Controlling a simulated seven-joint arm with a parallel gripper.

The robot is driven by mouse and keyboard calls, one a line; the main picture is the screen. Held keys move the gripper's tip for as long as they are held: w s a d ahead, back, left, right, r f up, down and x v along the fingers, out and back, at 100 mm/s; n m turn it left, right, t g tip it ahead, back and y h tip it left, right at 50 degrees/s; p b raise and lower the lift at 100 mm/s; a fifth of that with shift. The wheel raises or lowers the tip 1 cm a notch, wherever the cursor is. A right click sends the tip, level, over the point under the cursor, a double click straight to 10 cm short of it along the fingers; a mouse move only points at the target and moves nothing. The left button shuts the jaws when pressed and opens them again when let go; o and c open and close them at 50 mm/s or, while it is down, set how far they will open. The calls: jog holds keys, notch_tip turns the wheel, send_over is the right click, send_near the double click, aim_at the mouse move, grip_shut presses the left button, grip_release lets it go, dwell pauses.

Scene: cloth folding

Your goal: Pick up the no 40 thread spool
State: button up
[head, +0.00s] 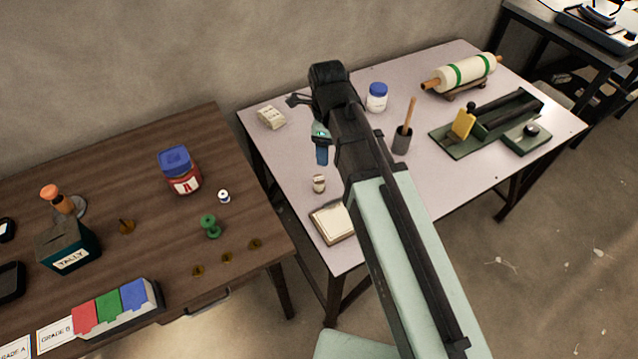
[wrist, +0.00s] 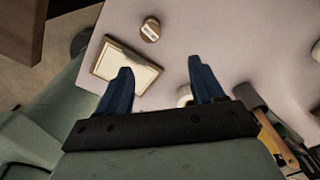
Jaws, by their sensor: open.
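A small cream and tan spool-like cylinder (head: 319,183) stands on the pale table; it is likely the no 40 thread spool. In the wrist view it (wrist: 150,30) shows a tan round top and a pale label too small to read. My gripper (head: 321,157) is above the pale table, behind the spool in the head view. In the wrist view my gripper (wrist: 160,66) has its two blue fingers spread with nothing between them. The spool lies beyond the fingertips, apart from them.
A wood-edged pad (head: 331,223) lies close to the spool. A grey cup with a stick (head: 402,140), a blue-lidded jar (head: 377,98) and a pale block (head: 272,117) stand around. The brown table (head: 150,160) at left holds a green spool (head: 211,226) and a small white item (head: 224,196).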

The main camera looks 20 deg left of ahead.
aim_at(320, 179)
jog(key=f, duration=0.8)
jog(key=shift+s+a+f, duration=0.25)
jog(key=shift+s+a, duration=0.1)
jog(key=shift+a, duration=0.05)
jog(key=shift+s+a+f, duration=0.1)
jog(key=shift+s+f, duration=0.1)
jog(key=shift+f, duration=0.8)
jog(key=shift+s+a+f, duration=0.1)
jog(key=shift+s+f, duration=0.05)
jog(key=shift+f, duration=1.45)
jog(key=c, duration=1.1)
jog(key=shift+r, duration=0.15)
